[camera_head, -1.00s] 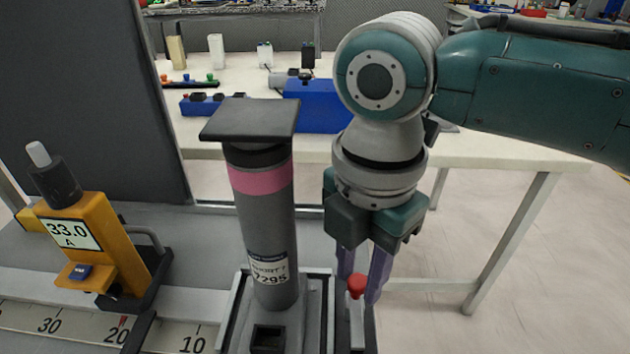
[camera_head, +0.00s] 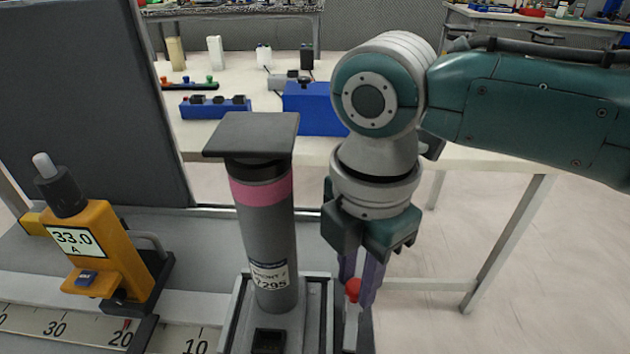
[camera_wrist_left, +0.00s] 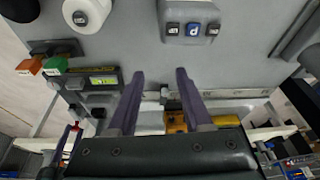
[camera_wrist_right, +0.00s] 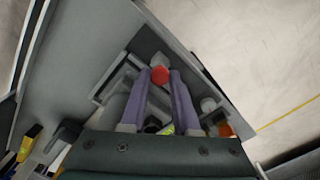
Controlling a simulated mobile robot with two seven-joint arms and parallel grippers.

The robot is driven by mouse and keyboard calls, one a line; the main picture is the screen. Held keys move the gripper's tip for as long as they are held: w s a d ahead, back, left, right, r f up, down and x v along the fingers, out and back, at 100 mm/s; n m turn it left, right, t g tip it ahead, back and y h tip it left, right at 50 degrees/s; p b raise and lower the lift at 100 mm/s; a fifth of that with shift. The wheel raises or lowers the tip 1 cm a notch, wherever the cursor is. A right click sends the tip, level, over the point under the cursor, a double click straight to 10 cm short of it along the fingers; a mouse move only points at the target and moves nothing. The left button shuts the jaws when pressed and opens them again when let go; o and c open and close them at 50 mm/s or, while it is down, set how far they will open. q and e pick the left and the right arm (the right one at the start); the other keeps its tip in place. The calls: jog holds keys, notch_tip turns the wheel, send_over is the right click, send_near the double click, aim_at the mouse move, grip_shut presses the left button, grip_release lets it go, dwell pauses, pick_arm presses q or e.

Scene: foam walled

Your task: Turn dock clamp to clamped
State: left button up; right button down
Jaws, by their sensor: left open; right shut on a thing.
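The dock clamp's lever shows as a grey stem (camera_head: 351,328) with a red knob (camera_head: 353,290), at the right side of the dock (camera_head: 318,300). My right gripper (camera_head: 359,294) points down and is shut on the red knob. In the right wrist view the knob (camera_wrist_right: 159,74) sits between the two purple fingertips. A grey cylinder (camera_head: 268,220) with a pink band and a flat square top stands upright in the dock, left of my right gripper. My left gripper (camera_wrist_left: 159,75) shows only in the left wrist view, open and empty above the bench.
An orange meter (camera_head: 100,250) reading 33.0 A stands left of the cylinder beside a ruler scale (camera_head: 60,328). A dark panel (camera_head: 90,100) rises behind it. A white table (camera_head: 240,75) with blue boxes stands further back.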

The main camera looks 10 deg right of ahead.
jog(key=m+p, duration=0.2)
jog(key=shift+r+m, duration=0.25)
jog(key=shift+m, duration=0.05)
jog(key=m+p, duration=0.2)
jog(key=m, duration=0.1)
jog(key=shift+m+p, duration=0.3)
jog(key=shift+p, duration=0.1)
jog(key=m+p, duration=0.2)
jog(key=m, duration=0.2)
jog(key=shift+a+f, duration=0.1)
jog(key=shift+f, duration=0.05)
jog(key=shift+m+p, duration=0.55)
jog(key=shift+m, duration=1.05)
jog(key=shift+f, duration=0.1)
jog(key=c, duration=0.7)
grip_release()
jog(key=shift+o, duration=0.2)
